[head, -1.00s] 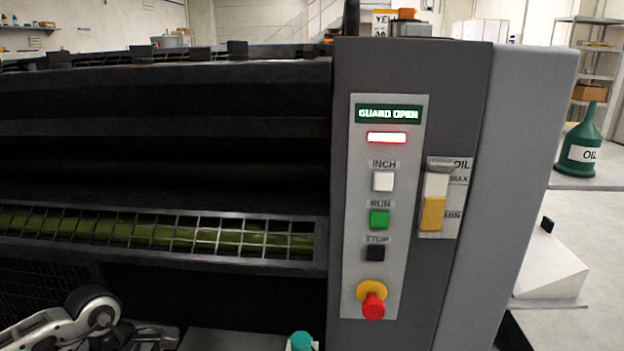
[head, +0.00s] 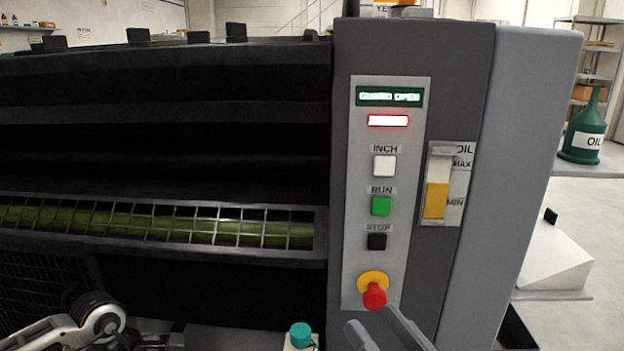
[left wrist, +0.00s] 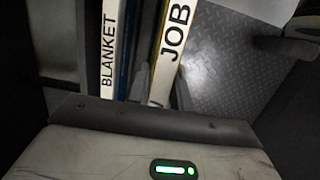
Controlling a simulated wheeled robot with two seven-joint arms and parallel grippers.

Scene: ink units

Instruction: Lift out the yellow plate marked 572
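No plate with a readable 572 shows in these views. In the left wrist view, a pale upright panel marked JOB (left wrist: 174,45) with a yellowish edge stands beside a narrower pale panel marked BLANKET (left wrist: 108,50). Dark finger-like parts of my left gripper (left wrist: 162,88) show near the lower end of the JOB panel; whether they touch it is unclear. My left arm shows at the lower left of the head view, its gripper out of frame. My right gripper (head: 368,318) rises at the bottom of the head view, two grey fingers apart, nothing seen between them.
The press control panel (head: 362,225) reads GUARD OPEN, with a red stop knob (head: 375,296) just above my right gripper. A grid guard (head: 160,226) covers a green roller at left. A green oil can (head: 585,138) stands at right. Metal tread floor (left wrist: 235,75) shows in the wrist view.

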